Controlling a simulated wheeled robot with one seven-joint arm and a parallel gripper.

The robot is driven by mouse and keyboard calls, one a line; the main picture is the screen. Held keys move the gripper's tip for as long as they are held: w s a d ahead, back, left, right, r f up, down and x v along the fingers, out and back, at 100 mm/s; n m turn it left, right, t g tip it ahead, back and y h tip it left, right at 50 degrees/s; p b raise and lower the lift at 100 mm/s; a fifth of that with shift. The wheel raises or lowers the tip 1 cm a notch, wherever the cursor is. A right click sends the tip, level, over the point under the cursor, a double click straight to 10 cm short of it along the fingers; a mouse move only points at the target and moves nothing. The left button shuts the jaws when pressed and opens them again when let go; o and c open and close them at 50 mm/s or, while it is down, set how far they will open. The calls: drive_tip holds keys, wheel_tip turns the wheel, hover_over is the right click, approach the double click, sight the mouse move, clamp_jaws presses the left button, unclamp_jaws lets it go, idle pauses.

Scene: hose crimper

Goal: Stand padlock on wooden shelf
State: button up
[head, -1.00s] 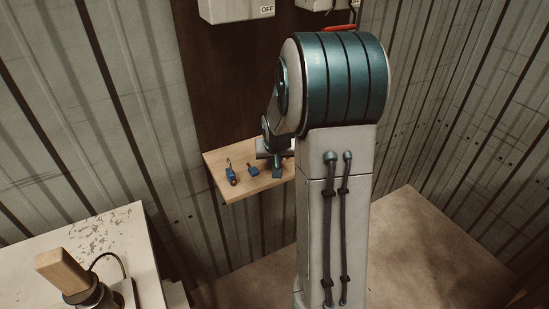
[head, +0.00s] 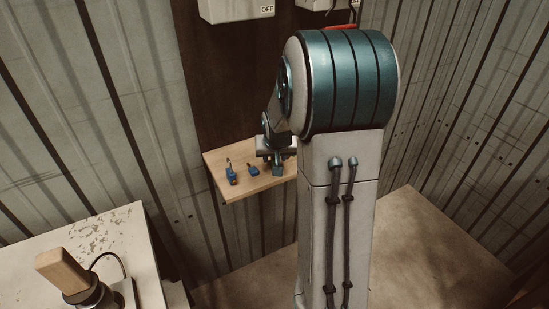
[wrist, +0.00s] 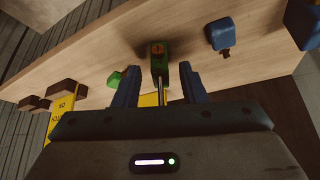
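A green padlock (wrist: 159,58) with an orange mark is on the wooden shelf (wrist: 120,50) in the wrist view. Its metal shackle points toward my gripper (wrist: 160,78).
Blue padlocks stand on the shelf (head: 231,173) (head: 253,170); one is right of the fingers in the wrist view (wrist: 221,33). Another green piece (wrist: 116,79), a yellow tag (wrist: 65,104) and brown pieces (wrist: 68,88) are to the left. A pale worktable (head: 110,235) stands front left.

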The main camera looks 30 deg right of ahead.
drive_tip(key=v, duration=1)
drive_tip(key=s+a+n+g+y, duration=0.1)
drive_tip(key=s+a+n, duration=0.1)
drive_tip(key=s+a, duration=0.5)
drive_tip(key=s+a+n+g+y, duration=0.1)
drive_tip(key=s+a+n, duration=0.1)
drive_tip(key=s+a, duration=0.5)
drive_tip(key=s, duration=0.6)
drive_tip(key=shift+f+g, duration=0.3)
